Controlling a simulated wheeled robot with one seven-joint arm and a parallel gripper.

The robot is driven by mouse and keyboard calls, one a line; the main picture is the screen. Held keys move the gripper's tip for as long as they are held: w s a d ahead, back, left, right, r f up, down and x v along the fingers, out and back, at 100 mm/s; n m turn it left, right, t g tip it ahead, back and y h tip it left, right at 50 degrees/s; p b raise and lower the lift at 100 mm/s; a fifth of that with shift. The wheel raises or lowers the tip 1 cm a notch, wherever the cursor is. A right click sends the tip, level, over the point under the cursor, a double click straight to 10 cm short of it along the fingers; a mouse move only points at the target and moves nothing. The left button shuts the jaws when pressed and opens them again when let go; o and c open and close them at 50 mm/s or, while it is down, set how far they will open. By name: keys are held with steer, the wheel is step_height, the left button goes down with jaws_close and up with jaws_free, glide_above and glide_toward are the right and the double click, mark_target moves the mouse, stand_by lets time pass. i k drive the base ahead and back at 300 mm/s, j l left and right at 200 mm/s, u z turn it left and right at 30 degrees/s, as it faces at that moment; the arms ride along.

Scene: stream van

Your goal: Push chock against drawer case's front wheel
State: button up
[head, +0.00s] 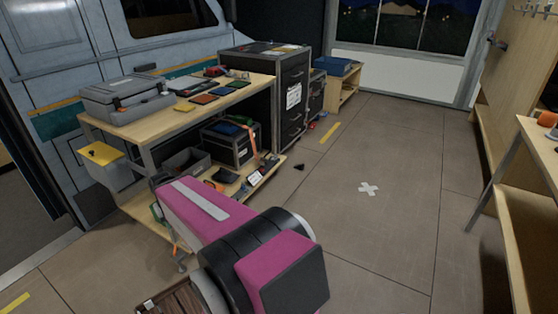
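A small black wedge, which looks like the chock (299,167), lies on the floor in front of the drawer case, apart from it. The tall black drawer case (293,94) stands behind the workbench, with drawers and a white label on its front. Its front wheel is too small and dark to make out at its foot. My magenta and black arm fills the lower middle of the head view. My gripper is not in view.
A wooden workbench (145,128) with a grey case (125,97) on top and a loaded lower shelf stands left of the chock. A white cross (368,188) and a yellow strip (329,132) mark the floor. The floor right of the chock is clear.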

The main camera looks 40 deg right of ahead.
mark_target(301, 166)
steer(key=z, duration=1.7)
steer(key=i+l, duration=0.15)
steer(key=i, duration=0.55)
steer(key=i+l, duration=0.1)
steer(key=i, duration=0.6)
steer(key=i+l, duration=0.15)
steer(key=i, duration=0.6)
steer(key=j+u, duration=0.05)
